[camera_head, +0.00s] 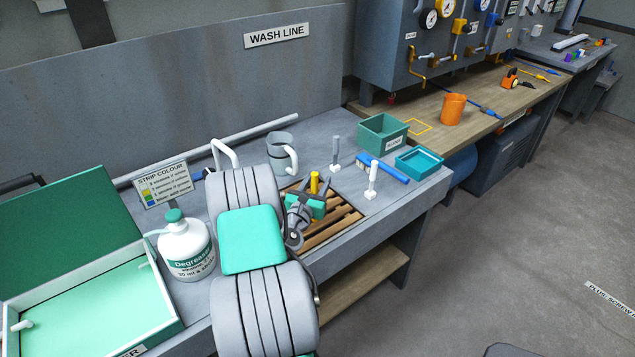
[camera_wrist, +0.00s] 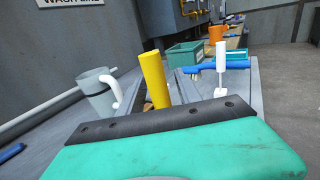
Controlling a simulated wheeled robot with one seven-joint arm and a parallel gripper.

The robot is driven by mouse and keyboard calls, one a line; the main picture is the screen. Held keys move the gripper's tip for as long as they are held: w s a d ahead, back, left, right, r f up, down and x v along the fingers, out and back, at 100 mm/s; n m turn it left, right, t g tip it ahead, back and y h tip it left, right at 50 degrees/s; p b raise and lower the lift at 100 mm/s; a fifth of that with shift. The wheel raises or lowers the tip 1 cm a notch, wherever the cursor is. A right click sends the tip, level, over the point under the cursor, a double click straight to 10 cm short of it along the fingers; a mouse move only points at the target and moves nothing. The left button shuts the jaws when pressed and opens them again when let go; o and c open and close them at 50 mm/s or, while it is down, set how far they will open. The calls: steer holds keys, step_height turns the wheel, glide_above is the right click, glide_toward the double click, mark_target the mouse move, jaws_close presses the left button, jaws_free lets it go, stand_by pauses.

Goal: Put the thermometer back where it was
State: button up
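No thing in view is clearly marked as the thermometer. A yellow stick (camera_head: 314,182) stands at my gripper (camera_head: 312,194), over the slatted wooden rack (camera_head: 342,222). In the wrist view the yellow stick (camera_wrist: 154,78) rises beyond the dark edge of my gripper, leaning slightly; its lower end is hidden. Dark finger parts show on both sides of it in the head view, but whether they touch it is unclear. A white upright stick on a small base (camera_head: 372,180) and a similar grey-topped one (camera_head: 336,152) stand beyond the rack, apart from my gripper.
A grey jug (camera_head: 276,150), degreaser bottle (camera_head: 188,248), strip colour sign (camera_head: 164,184) and open green-lidded box (camera_head: 90,300) stand left. A blue brush (camera_head: 388,172), green bin (camera_head: 382,136) and teal tray (camera_head: 420,161) lie right. An orange cup (camera_head: 452,109) stands beside a yellow-outlined square.

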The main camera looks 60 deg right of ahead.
steer(key=shift+r, duration=0.2)
steer(key=s+a+b, duration=0.1)
steer(key=a+b, duration=0.2)
steer(key=a, duration=0.8)
steer(key=w+a+m+t+y, duration=0.1)
steer(key=w+a+m+y, duration=0.45)
steer(key=a+m, duration=0.45)
steer(key=w+a+m+t+y, duration=0.1)
steer(key=w+a+m+y, duration=0.5)
steer(key=a, duration=0.7)
steer(key=s+a+r+m+y, duration=0.1)
steer(key=a+y, duration=0.1)
steer(key=a, duration=0.5)
steer(key=s+a+r+m+y, duration=0.1)
steer(key=s+a+r+y, duration=0.1)
steer(key=a, duration=0.6)
steer(key=s+a+r+m+y, duration=0.1)
steer(key=a+r+y, duration=0.1)
steer(key=a, duration=0.5)
steer(key=shift+s+a, duration=0.25)
steer(key=shift+a, duration=0.15)
